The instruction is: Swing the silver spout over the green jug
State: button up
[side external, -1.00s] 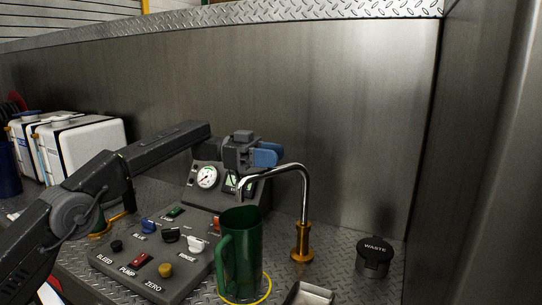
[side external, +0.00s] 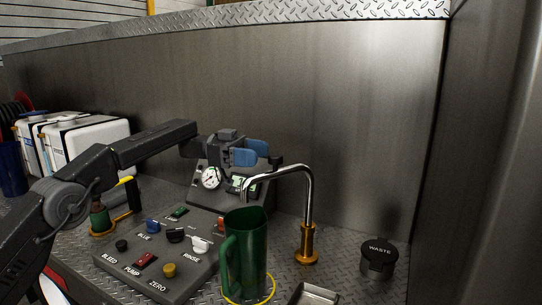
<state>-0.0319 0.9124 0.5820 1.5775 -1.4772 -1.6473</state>
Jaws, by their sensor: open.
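The silver spout (side external: 307,190) rises from a brass base (side external: 307,244) on the tread-plate deck. It curves left, and its downturned tip shows just above the rim of the green jug (side external: 247,255). From this angle I cannot tell whether the tip is directly over the jug's mouth. The jug stands upright inside a yellow ring (side external: 270,292), its handle to the left. My gripper (side external: 262,154), with blue fingers, is open and empty. It appears behind and above the spout's tip, in front of the gauge panel, apart from the spout as far as I can see.
A control panel (side external: 190,287) with several knobs and buttons lies left of the jug. A gauge box (side external: 199,193) stands behind it. A black waste cup (side external: 379,262) is at right, and a metal tray (side external: 313,295) is at the front. White containers (side external: 88,143) stand far left.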

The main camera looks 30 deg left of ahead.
jog(key=s+a, duration=0.1)
jog(key=a, duration=0.7)
jog(key=shift+a, duration=0.3)
jog(key=shift+r, duration=0.1)
notch_tip(320, 180, up, 14)
jog(key=n+t+y, duration=0.3)
jog(key=n+t, duration=0.3)
jog(key=t, duration=0.8)
jog(key=s+a+r+n+t+y, duration=0.1)
jog(key=s+a+n+t+y, duration=0.25)
jog(key=s+n+y, duration=0.5)
jog(key=s+d+f+n+g+y, duration=0.1)
jog(key=s+f+g+y, duration=0.2)
jog(key=s+f+g, duration=0.4)
jog(key=s+d+f+n+g+y, duration=0.1)
jog(key=s+f+g+y, duration=0.2)
jog(key=s+f, duration=1.5)
jog(key=s+g, duration=0.4)
jog(key=s, duration=0.2)
jog(key=shift+s+f, duration=0.2)
jog(key=shift+f, duration=0.2)
